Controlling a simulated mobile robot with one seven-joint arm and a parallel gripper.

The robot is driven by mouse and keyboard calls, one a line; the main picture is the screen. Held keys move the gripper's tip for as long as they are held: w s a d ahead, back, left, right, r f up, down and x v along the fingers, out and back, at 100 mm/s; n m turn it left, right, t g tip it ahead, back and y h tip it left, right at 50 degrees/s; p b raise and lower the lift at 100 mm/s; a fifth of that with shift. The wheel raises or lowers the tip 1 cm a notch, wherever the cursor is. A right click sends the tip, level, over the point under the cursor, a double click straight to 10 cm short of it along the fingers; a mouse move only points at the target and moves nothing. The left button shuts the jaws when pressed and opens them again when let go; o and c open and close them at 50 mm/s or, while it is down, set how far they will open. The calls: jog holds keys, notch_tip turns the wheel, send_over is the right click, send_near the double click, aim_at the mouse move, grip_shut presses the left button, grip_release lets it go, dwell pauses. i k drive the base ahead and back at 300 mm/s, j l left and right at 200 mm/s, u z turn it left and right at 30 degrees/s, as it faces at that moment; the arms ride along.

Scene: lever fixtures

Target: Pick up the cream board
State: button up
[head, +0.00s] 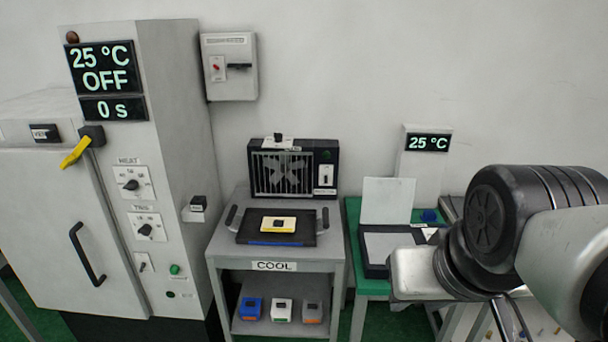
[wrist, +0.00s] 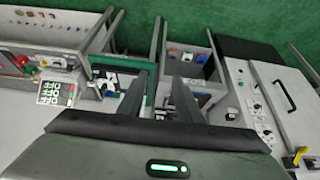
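The cream board (head: 279,224) is a small flat cream-yellow piece with a dark part on top. It lies on a black tray (head: 252,237) on the grey table marked COOL. I cannot make the board out in the wrist view. My gripper (wrist: 164,84) shows in the wrist view as two dark fingers with a gap between them, open and empty. In the head view my arm is at the right, far from the board, and the gripper is mostly hidden or cut off at the bottom edge.
A black fan unit (head: 293,170) stands behind the tray. Blue, white and grey blocks (head: 282,310) sit on the shelf below. A tall grey oven cabinet (head: 175,150) is at the left. A green table (head: 353,213) with a black-and-white device (head: 385,243) is at the right.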

aim_at(270, 224)
jog(key=i+j, duration=0.2)
jog(key=j, duration=0.15)
jog(key=i+j+z, duration=0.1)
jog(key=i+j, duration=0.15)
jog(key=i+j+z, duration=0.1)
jog(key=j, duration=0.3)
jog(key=i+j, duration=0.25)
jog(key=i+j+z, duration=0.1)
jog(key=j, duration=0.35)
jog(key=i+j, duration=0.3)
jog(key=j+z, duration=0.05)
jog(key=j, duration=0.05)
